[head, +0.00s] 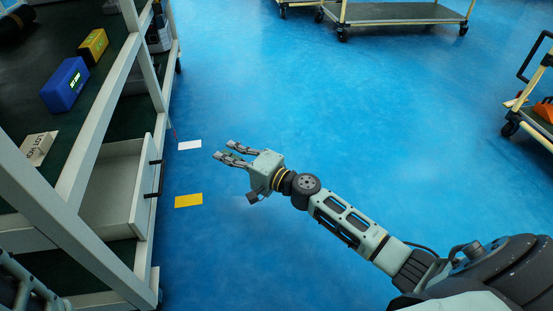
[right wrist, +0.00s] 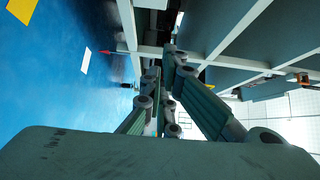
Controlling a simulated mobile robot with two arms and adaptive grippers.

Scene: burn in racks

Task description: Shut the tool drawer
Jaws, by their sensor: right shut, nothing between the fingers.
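The tool drawer (head: 112,190) is a pale, open-topped box low in the shelving rack at the left of the head view. It stands pulled out, with its inside showing and a black handle (head: 155,178) on its front panel. My right gripper (head: 224,151) is over the blue floor to the right of the drawer, its fingers pointing left toward the rack. It is shut and empty, with a gap between it and the handle. Its fingers also show in the right wrist view (right wrist: 163,76). My left gripper is not in view.
The rack's pale frame (head: 100,140) carries a blue box (head: 65,85), a yellow box (head: 93,46) and a beige box (head: 38,148). White (head: 190,145) and yellow (head: 189,200) markers lie on the floor. Carts (head: 400,13) stand at the back and right; the middle floor is clear.

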